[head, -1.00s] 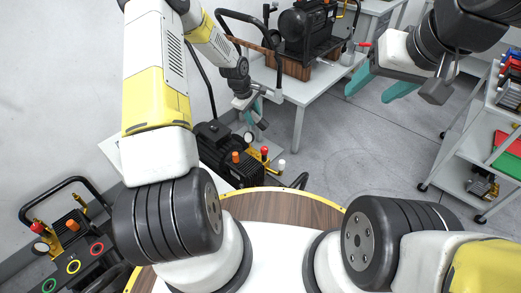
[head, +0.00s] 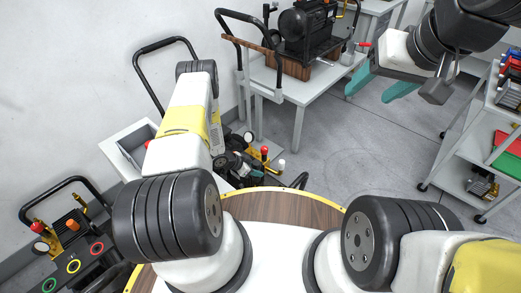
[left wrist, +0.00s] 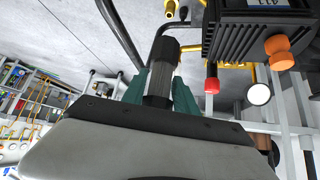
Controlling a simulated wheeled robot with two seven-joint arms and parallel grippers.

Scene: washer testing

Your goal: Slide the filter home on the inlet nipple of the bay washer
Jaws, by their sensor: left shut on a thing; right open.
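My left gripper (left wrist: 159,92) has teal fingers shut on a dark cylindrical filter (left wrist: 158,80) in the left wrist view. The washer (left wrist: 247,26) is at the upper right there, with an orange knob (left wrist: 280,50), a red cap (left wrist: 212,84), brass pipes and a round gauge. I cannot make out the inlet nipple, nor tell whether the filter touches it. In the head view this washer's red-capped part (head: 264,152) shows beside my left arm; my left gripper is partly hidden there. My right gripper (head: 380,87) is open and empty at the upper right.
A second washer (head: 70,232) with coloured rings stands at the lower left. Another machine (head: 306,28) sits on a white table (head: 325,75) at the back. A shelf cart (head: 462,180) stands at the right. The floor between is clear.

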